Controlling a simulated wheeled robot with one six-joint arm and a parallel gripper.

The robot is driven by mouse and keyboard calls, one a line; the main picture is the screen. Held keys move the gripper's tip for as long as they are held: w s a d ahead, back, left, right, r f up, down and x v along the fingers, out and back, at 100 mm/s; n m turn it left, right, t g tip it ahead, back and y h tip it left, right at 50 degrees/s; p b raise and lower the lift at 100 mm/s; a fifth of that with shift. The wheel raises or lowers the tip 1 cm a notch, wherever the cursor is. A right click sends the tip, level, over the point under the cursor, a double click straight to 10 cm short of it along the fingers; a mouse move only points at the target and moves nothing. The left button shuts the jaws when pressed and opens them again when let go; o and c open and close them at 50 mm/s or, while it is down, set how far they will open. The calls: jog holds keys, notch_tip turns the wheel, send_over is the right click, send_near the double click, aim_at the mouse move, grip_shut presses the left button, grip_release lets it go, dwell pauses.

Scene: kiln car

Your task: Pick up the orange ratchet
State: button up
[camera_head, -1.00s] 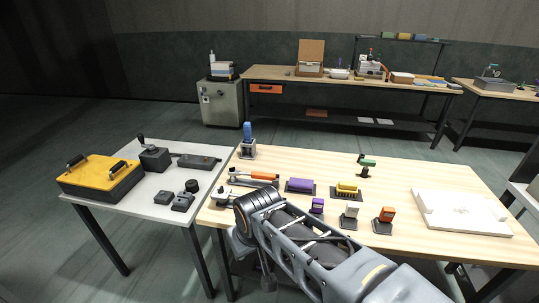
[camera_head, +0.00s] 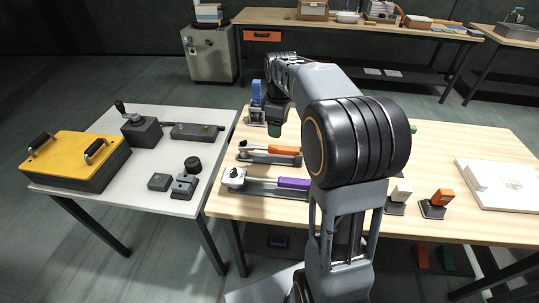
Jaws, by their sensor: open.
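The orange ratchet (camera_head: 284,150) lies on a dark base on the light wooden table, left of the table's middle. Its handle is orange and points right; its metal head is at the left end. A similar tool with a purple handle (camera_head: 293,183) lies just in front of it. My gripper (camera_head: 275,128) hangs at the end of my folded arm, above and behind the orange ratchet as seen here, apart from it. It is open and holds nothing that I can see; its fingers are small and dark, with a greenish tip. My arm's large joint covers the table right of the handle.
A blue-topped tool (camera_head: 257,100) stands behind the ratchet, close to my gripper. An orange block (camera_head: 440,198) and a white slab (camera_head: 505,188) are at the right. A grey side table (camera_head: 135,178) at the left carries a yellow-topped case (camera_head: 72,155) and dark parts.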

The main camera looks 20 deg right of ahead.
aim_at(280, 153)
jog(key=shift+n+g, duration=0.3)
jog(key=shift+n, duration=0.6)
jog(key=w+d+f, duration=0.2)
jog(key=w+f, duration=0.1)
jog(key=shift+d+f+b, duration=0.2)
jog(key=shift+d+b, duration=0.05)
jog(key=shift+b, duration=0.15)
notch_tip(280, 153, down, 6)
jog(key=shift+w+f+b, duration=0.1)
jog(key=shift+f+b, duration=0.15)
jog(key=shift+b, duration=0.1)
jog(key=shift+f, duration=3.15)
jog(key=shift+c, duration=0.3)
grip_shut()
